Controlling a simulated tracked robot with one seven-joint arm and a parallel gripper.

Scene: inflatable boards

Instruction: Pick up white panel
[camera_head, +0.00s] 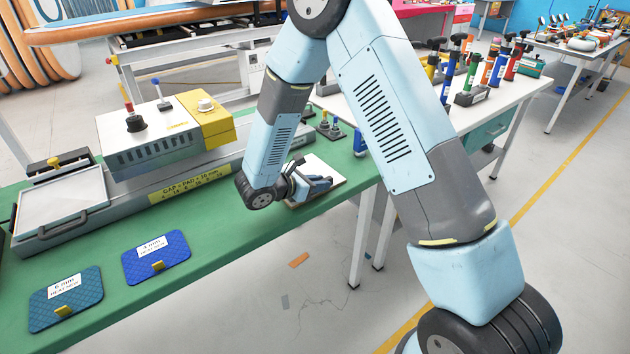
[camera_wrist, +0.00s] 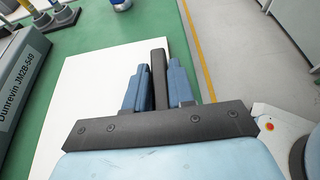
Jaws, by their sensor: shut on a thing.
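The white panel (camera_head: 318,166) lies flat at the right end of the green bench, beneath and around my gripper (camera_head: 318,184). In the wrist view the white panel (camera_wrist: 91,95) fills much of the left and middle. My gripper (camera_wrist: 157,84) is over it, its two blue fingers closed on a dark upright bar (camera_wrist: 158,72) that stands over the panel. The bar seems to be the panel's grip, but its foot is hidden by the gripper body. I cannot tell whether the panel touches the bench.
A heat sealer (camera_head: 170,135) stands left on the green bench (camera_head: 215,235). Two blue pads (camera_head: 155,257) (camera_head: 66,298) lie in front of it. Small pegs (camera_head: 329,127) stand behind my gripper. A white table (camera_head: 455,115) with hand pumps is at right. The bench's front edge is close.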

